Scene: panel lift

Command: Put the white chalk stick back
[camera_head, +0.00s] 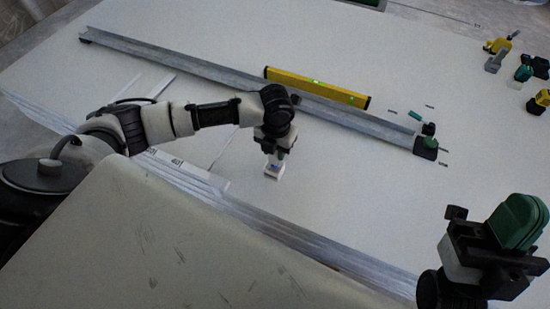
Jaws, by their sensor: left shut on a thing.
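My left gripper (277,153) points down over the large pale panel (170,40), on the near side of the metal rail. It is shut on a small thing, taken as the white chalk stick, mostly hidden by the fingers. My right gripper (490,240) is at the lower right, close to the camera, away from the block. A rounded green thing (520,222) is at its jaws; I cannot tell whether they grip it.
A long metal rail (200,69) crosses the panel, with dark end pieces. A yellow spirit level (318,88) lies along its far side. Several small tools, including a yellow one (498,45), stand at the far right. White strips (185,168) lie at the near left edge.

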